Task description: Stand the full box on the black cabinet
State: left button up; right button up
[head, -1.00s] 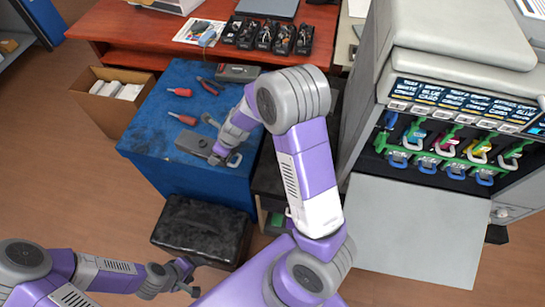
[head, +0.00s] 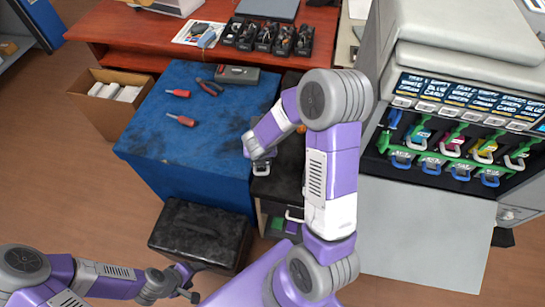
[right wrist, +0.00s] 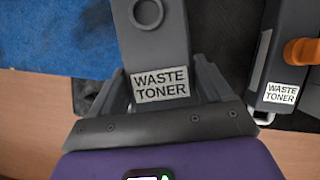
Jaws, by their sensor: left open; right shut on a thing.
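My right gripper (right wrist: 160,95) is shut on a grey box labelled "WASTE TONER" (right wrist: 158,35), with a dark round opening showing on it. I cannot tell whether the box touches the cabinet top. A second waste toner box (right wrist: 278,97) with an orange cap (right wrist: 301,51) is just right of the held one. My left gripper (head: 187,281) is open and empty, low at the left.
The blue cabinet (head: 165,135) carries red screwdrivers (head: 180,120), pliers (head: 209,87) and a dark grey case (head: 237,75). A black case (head: 200,235) stands in front. The printer (head: 455,75) is at right with its pale door (head: 425,230) down. A cardboard box (head: 98,112) is at left.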

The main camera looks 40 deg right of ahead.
aim_at(270, 164)
jog(key=s, duration=0.1)
jog(key=d+m, duration=0.1)
jog(key=s+d+m, duration=0.1)
jog(key=shift+s+f+g+h, duration=0.3)
jog(key=shift+s+g+h, duration=0.05)
jog(key=shift+g+h, duration=0.05)
jog(key=shift+m, duration=0.5)
jog(key=f+b, duration=0.1)
jog(key=f, duration=0.1)
jog(key=f+b, duration=0.4)
jog(key=shift+s+d, duration=0.25)
jog(key=shift+s, duration=0.05)
jog(key=shift+f+b, duration=0.3)
jog(key=shift+b, duration=0.35)
jog(key=o, duration=1.8)
jog(key=shift+o, duration=0.2)
jog(key=p+v, duration=0.3)
jog(key=v, duration=0.4)
jog(key=shift+a+r, duration=0.25)
jog(key=shift+s, duration=0.1)
